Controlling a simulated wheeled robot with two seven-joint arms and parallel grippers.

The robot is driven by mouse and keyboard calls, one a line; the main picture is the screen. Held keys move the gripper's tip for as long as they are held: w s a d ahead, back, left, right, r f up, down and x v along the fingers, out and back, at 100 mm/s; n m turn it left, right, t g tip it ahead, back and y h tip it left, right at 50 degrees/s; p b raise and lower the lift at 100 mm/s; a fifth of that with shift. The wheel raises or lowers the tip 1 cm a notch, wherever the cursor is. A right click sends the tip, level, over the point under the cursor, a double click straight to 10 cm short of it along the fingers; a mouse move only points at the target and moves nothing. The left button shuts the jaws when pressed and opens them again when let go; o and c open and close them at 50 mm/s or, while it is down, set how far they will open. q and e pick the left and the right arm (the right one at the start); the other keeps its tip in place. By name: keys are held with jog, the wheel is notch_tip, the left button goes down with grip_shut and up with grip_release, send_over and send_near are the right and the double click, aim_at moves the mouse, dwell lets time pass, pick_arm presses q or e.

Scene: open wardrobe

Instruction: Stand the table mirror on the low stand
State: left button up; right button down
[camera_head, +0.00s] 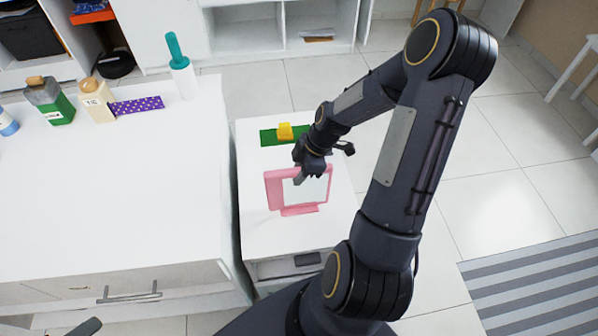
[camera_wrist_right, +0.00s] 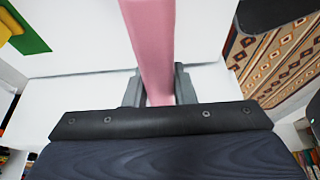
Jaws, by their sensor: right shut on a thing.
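The pink table mirror (camera_head: 283,189) is upright over the white low stand (camera_head: 258,232) in the head view. Its base is at or just above the stand's top; I cannot tell if they touch. My right gripper (camera_head: 301,177) is at the mirror's top edge and shut on its frame. In the right wrist view the pink frame (camera_wrist_right: 150,45) runs between the two fingers of the gripper (camera_wrist_right: 158,88). Part of the mirror's face is behind the gripper. Of my left arm, only a small dark part may show at the bottom left; its gripper is not visible.
A yellow block (camera_head: 285,131) on a green mat (camera_head: 268,137) lies at the stand's back. A taller white cabinet (camera_head: 120,190) stands left, holding bottles, a purple dotted item (camera_head: 136,105) and a teal-handled brush (camera_head: 180,62). A striped rug (camera_head: 540,285) lies right.

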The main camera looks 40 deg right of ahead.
jog(key=c, duration=1.2)
grip_release()
jog(key=shift+f, duration=0.1)
jog(key=shift+d+r, duration=0.2)
jog(key=shift+r, duration=0.4)
jog(key=p+v, duration=0.1)
jog(key=v, duration=0.9)
jog(key=shift+s+r, duration=0.1)
jog(key=shift+r, duration=0.5)
jog(key=s+a+r+m+t, duration=0.1)
jog(key=s+a+r+m, duration=0.4)
jog(key=s+a+m, duration=0.1)
jog(key=s+a+r+m+t, duration=0.2)
jog(key=s+a+r+m, duration=0.3)
jog(key=a, duration=0.5)
jog(key=s+m, duration=0.2)
jog(key=m, duration=0.1)
jog(key=shift+s, duration=0.25)
